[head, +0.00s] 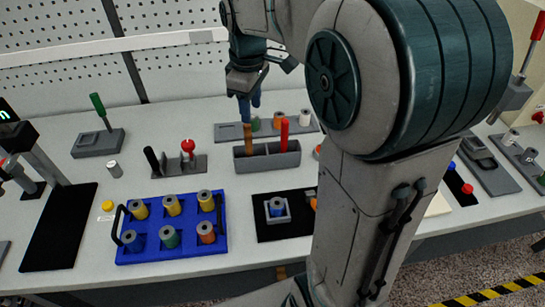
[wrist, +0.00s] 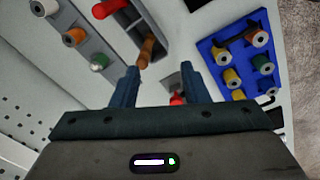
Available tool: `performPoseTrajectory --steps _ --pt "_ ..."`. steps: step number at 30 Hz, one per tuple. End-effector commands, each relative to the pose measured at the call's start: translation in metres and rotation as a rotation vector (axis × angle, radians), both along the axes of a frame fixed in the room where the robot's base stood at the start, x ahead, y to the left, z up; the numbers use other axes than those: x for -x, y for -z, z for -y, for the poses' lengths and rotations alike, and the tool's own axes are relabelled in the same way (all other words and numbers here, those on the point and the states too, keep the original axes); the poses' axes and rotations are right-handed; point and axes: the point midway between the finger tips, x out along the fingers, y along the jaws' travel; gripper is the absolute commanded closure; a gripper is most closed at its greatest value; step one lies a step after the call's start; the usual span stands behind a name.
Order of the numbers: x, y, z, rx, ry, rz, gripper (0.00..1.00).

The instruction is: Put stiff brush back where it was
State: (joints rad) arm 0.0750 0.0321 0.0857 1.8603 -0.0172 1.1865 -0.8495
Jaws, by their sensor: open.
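A grey two-slot holder (head: 268,160) stands mid-table with a brown-handled tool (head: 248,140) at its left and a red-handled tool (head: 284,134) at its right. Both are upright; their lower ends are hidden, so I cannot tell which is the stiff brush. My gripper (head: 250,106) is above and behind the holder, open and empty. In the wrist view, the brown handle (wrist: 147,50) shows just beyond the left fingertip of my gripper (wrist: 161,72), and the red handle (wrist: 110,7) is farther up and left.
A blue tray (head: 172,252) of several spools stands at front left. A grey rack of spools (head: 229,132) is behind the holder. A red-knobbed lever stand (head: 188,158) is left of it. A black mat (head: 283,230) with a blue spool lies in front.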

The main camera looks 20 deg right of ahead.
Motion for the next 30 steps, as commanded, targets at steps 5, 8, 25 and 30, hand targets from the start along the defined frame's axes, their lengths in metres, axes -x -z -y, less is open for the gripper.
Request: performPoseTrajectory --steps 5,8,25,30 --pt "0.064 0.002 -0.001 -0.022 0.275 0.080 0.59" --pt "0.098 0.010 0.000 -0.048 0.432 0.120 0.59" --pt "0.179 0.050 0.000 -0.160 0.848 0.211 0.59" --pt "0.179 0.050 0.000 -0.159 0.847 0.210 0.59"
